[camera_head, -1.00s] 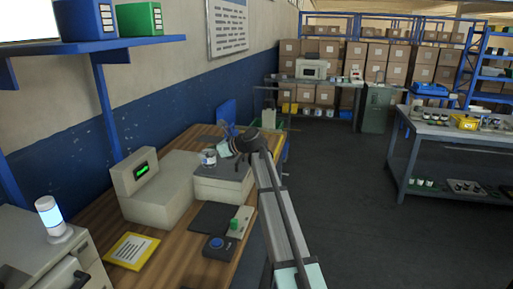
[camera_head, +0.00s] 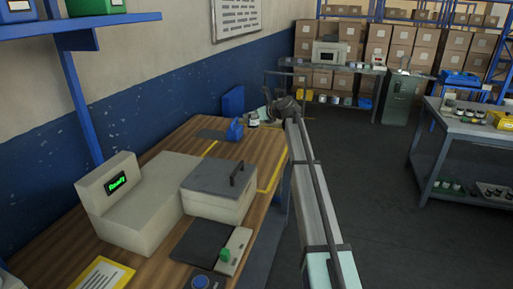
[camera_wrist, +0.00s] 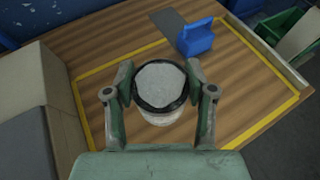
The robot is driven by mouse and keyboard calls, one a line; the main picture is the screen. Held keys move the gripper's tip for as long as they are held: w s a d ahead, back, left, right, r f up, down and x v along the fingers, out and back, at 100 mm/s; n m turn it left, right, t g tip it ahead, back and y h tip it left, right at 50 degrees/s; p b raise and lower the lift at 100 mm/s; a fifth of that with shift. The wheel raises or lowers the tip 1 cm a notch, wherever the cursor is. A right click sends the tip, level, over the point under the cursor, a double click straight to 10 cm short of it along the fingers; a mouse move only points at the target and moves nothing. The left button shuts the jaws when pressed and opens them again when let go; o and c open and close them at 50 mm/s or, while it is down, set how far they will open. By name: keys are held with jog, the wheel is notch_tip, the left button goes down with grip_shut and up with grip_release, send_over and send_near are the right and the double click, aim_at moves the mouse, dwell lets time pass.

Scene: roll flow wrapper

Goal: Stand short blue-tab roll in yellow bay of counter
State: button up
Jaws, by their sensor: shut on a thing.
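My gripper (camera_wrist: 163,92) is shut on a short roll (camera_wrist: 160,88), seen from above in the wrist view with a pale round top and a dark rim. The same roll (camera_head: 253,119) shows small in the head view, beside my gripper at the far end of the counter. No blue tab can be made out on it. The yellow bay is a yellow tape outline (camera_wrist: 247,44) on the wooden counter (camera_wrist: 108,88). In the wrist view the roll appears over the inside of this outline. I cannot tell how high it is above the wood.
A blue block-like holder (camera_wrist: 196,38) with a dark grey mat (camera_wrist: 168,24) lies at the back of the bay. A grey machine (camera_head: 218,185) with a lit display unit (camera_head: 112,185) stands to the left. A green bin (camera_wrist: 280,25) is beyond the counter edge.

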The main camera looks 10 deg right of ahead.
jog(key=shift+w+d, duration=0.3)
jog(key=shift+w, duration=0.05)
jog(key=shift+w+d+f+h, duration=0.1)
jog(key=shift+d+f+h, duration=0.05)
jog(key=shift+f+h, duration=0.15)
notch_tip(320, 180, down, 19)
jog(key=shift+r+p, duration=0.1)
jog(key=shift+p, duration=1.15)
jog(key=o, duration=1.3)
jog(key=shift+f, duration=0.2)
jog(key=shift+c, duration=0.2)
jog(key=shift+r, duration=0.15)
jog(key=b+v, duration=0.2)
jog(key=v, duration=1)
